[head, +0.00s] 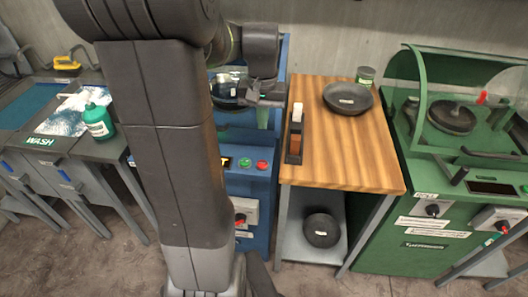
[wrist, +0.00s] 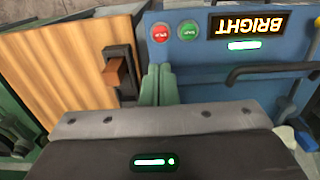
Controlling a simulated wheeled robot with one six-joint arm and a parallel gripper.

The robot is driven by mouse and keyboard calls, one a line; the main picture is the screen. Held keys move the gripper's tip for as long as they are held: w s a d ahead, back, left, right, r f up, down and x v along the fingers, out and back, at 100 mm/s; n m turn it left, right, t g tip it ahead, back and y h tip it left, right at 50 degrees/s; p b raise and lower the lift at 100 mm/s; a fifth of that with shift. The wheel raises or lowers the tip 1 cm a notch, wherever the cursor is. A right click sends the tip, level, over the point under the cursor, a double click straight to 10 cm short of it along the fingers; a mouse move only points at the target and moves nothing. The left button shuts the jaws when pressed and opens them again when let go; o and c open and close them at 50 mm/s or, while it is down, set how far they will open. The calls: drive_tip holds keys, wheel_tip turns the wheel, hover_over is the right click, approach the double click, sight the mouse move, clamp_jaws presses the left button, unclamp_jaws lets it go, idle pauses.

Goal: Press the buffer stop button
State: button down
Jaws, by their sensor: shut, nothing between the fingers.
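The blue machine (head: 250,187) stands left of the wooden-topped table, and its front panel has a red button (head: 262,165) beside a green button (head: 244,163). In the wrist view the red button (wrist: 160,32) and the green button (wrist: 188,31) appear upside down with small lettering, next to a lit display (wrist: 248,22) reading BRIGHT. My gripper (head: 262,117) is over the machine, above the two buttons in the head view. Its green fingers (wrist: 158,72) are shut and empty. In the wrist view their tips are just below the red button, apparently not touching it.
A green machine (head: 405,190) stands further right. A green bottle (head: 98,122) is on the left bench.

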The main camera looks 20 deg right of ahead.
sight(262, 165)
drive_tip(key=shift+f, duration=0.1)
wheel_tip(262, 165, down, 14)
drive_tip(key=shift+r+p, duration=0.1)
drive_tip(key=shift+p, duration=0.2)
idle(0.5)
drive_tip(key=shift+s+f+b, duration=0.1)
drive_tip(key=shift+f+b, duration=0.8)
drive_tip(key=shift+f, duration=0.05)
drive_tip(key=shift+s+a+f, duration=0.15)
drive_tip(key=shift+s+a, duration=0.05)
drive_tip(key=shift+w+r+p, duration=0.1)
drive_tip(key=shift+r+p, duration=0.35)
drive_tip(key=shift+r, duration=0.1)
wheel_tip(262, 165, up, 14)
drive_tip(key=p, duration=0.1)
drive_tip(key=shift+w+d+p, duration=0.15)
drive_tip(key=shift+d+p, duration=0.05)
drive_tip(key=shift+p, duration=0.2)
